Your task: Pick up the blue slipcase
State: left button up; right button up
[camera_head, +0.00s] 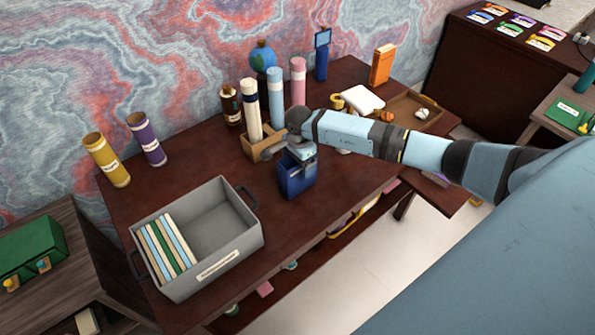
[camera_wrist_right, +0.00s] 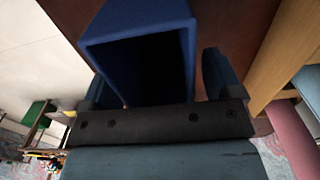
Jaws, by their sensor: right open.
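The blue slipcase (camera_head: 297,180) stands upright on the dark red desk (camera_head: 235,268), right of the grey bin. My right gripper (camera_head: 296,152) is at its top, coming in from the right. In the right wrist view the slipcase (camera_wrist_right: 145,50) shows its dark open mouth. It lies between the two fingers of my right gripper (camera_wrist_right: 155,85), one on each side. The fingers are open, with a gap visible at the right finger. Whether the left finger touches the slipcase is unclear. My left gripper is not in view.
A grey bin (camera_head: 252,240) with several thin books stands at left. A wooden holder (camera_head: 256,146) with tall tubes is close behind the slipcase. Yellow (camera_head: 107,160) and purple (camera_head: 146,140) tubes stand at the back left. Bare desk lies between bin and slipcase.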

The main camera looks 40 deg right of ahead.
jog(key=c, duration=1.3)
jog(key=shift+r, duration=0.1)
